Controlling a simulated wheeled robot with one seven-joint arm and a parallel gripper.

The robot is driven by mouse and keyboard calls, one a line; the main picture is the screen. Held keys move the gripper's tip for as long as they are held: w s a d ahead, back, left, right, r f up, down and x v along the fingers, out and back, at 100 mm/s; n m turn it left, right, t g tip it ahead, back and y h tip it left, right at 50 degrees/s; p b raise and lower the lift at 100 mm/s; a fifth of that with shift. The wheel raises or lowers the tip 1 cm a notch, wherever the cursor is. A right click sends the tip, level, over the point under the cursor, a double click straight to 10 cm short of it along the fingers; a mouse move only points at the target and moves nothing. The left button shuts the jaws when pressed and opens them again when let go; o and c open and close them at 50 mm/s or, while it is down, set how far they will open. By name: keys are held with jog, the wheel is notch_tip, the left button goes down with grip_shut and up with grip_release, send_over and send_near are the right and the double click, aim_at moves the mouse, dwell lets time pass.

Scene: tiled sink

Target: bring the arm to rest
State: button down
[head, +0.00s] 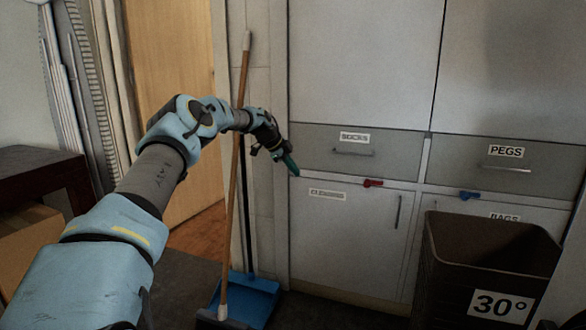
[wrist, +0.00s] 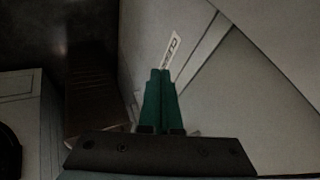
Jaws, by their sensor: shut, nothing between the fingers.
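My arm, blue and grey, reaches up from the lower left of the head view. My gripper (head: 290,163) is at its end, in front of the cabinet face and left of the drawer labelled SOCKS (head: 362,146). In the wrist view my gripper (wrist: 160,72) shows its two green fingers side by side, shut and with nothing between them. Past the fingertips a white label (wrist: 172,50) shows on a pale panel. I cannot tell whether the fingertips touch the cabinet.
A dark bin (head: 440,262) marked 30° stands at the lower right. The PEGS drawer (head: 540,158) is shut. Red (head: 373,183) and blue (head: 468,195) clips sit under the drawers. A dark table (head: 45,172) is at left.

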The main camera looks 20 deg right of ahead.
jog(key=s+a+n+y, duration=0.7)
jog(key=s+a+n, duration=1.6)
jog(key=s+a, duration=1.6)
notch_tip(320, 180, up, 26)
jog(key=a+p, duration=0.2)
jog(key=p, duration=2.4)
jog(key=shift+w+r, duration=0.15)
jog(key=shift+w, duration=0.05)
